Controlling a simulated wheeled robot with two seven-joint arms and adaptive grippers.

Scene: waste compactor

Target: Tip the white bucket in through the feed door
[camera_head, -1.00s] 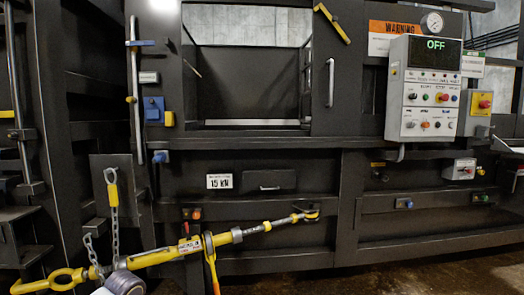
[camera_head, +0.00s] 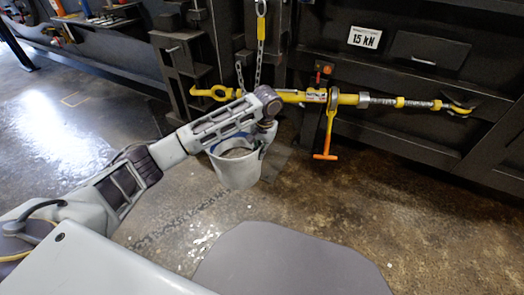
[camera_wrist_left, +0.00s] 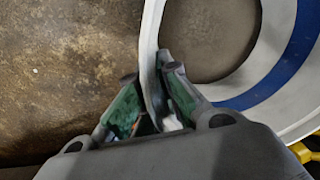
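The white bucket (camera_head: 236,172) is upright near the middle of the head view, in front of the machine. I cannot tell whether its base touches the floor. My left gripper (camera_head: 264,135) is at the bucket's right rim, partly hidden by the wrist. In the left wrist view the bucket's wall (camera_wrist_left: 152,30) passes between the two fingers of the gripper (camera_wrist_left: 150,74), which look closed on it. A blue band (camera_wrist_left: 280,72) shows on the bucket's inner side. What lies inside is unclear. The feed door is out of view now. My right gripper is not in view.
A yellow ratchet bar (camera_head: 318,97) with an orange handle (camera_head: 326,156) runs along the machine front behind the bucket. A chain (camera_head: 261,40) hangs above it. Dark machine panels (camera_head: 400,90) fill the back right. Wet concrete floor (camera_head: 330,200) is open around the bucket.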

